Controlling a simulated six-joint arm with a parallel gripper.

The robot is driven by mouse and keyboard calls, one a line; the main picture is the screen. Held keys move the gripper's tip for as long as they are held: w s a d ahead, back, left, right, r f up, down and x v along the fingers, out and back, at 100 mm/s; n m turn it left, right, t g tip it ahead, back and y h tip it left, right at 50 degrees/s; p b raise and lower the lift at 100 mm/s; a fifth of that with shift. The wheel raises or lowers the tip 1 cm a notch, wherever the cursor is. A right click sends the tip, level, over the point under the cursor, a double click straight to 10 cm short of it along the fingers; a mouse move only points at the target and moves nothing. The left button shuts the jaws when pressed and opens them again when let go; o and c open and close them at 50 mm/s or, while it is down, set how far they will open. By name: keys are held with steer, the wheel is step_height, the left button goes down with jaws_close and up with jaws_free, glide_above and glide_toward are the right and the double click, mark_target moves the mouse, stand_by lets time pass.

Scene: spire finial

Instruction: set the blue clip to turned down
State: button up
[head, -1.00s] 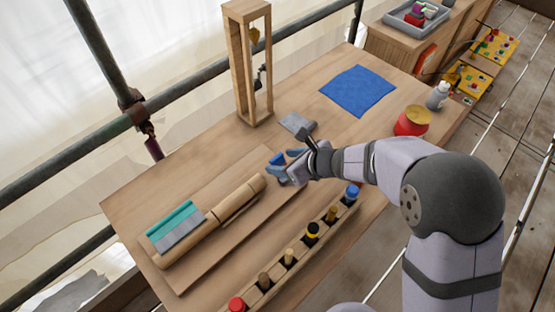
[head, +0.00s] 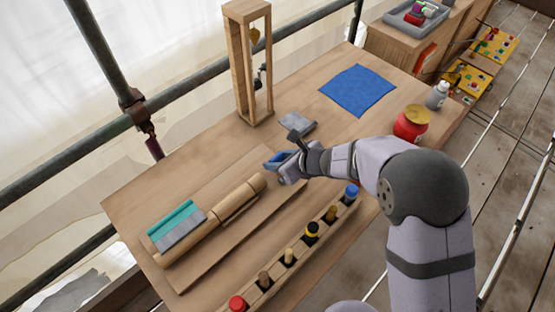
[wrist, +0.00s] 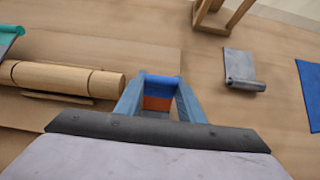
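The blue clip (wrist: 162,80) sits between my gripper's two fingertips in the wrist view, filling the gap from finger to finger. Its far edge is blue, and an orange-brown face shows below that. My gripper (wrist: 162,88) appears shut on the clip, at the right end of the wooden roller. In the head view the gripper (head: 277,161) is low over the wooden board, and a patch of blue shows at its tip. My wrist and fingers partly hide the clip there, so its exact tilt cannot be told.
The wooden roller (head: 224,211) lies left of my gripper, beside a teal and grey cloth (head: 175,227). A grey cloth (head: 298,124) and a wooden frame (head: 240,70) stand behind. A rack of several capped bottles (head: 298,262) runs along the front. A blue cloth (head: 358,90) lies farther right.

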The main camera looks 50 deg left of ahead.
mark_target(278, 159)
steer(key=shift+r+p, duration=0.25)
steer(key=shift+p, duration=0.9)
steer(key=h+p, duration=0.1)
steer(key=p, duration=0.3)
steer(key=h+p, duration=0.1)
steer(key=p, duration=0.4)
steer(key=shift+a+f, duration=0.15)
steer(key=shift+a, duration=0.25)
steer(key=p, duration=0.4)
steer(key=shift+f+h+p, duration=0.1)
steer(key=shift+h+p, duration=0.2)
steer(key=shift+p, duration=0.1)
steer(key=shift+a+f+p, duration=0.1)
steer(key=shift+f+p, duration=0.2)
steer(key=shift+p, duration=0.2)
steer(key=o, duration=1)
steer(key=shift+o, duration=0.2)
steer(key=shift+d, duration=0.2)
steer(key=shift+b+v, duration=1.45)
steer(key=shift+v, duration=2.1)
steer(key=shift+a+r, duration=0.1)
steer(key=shift+a, duration=0.05)
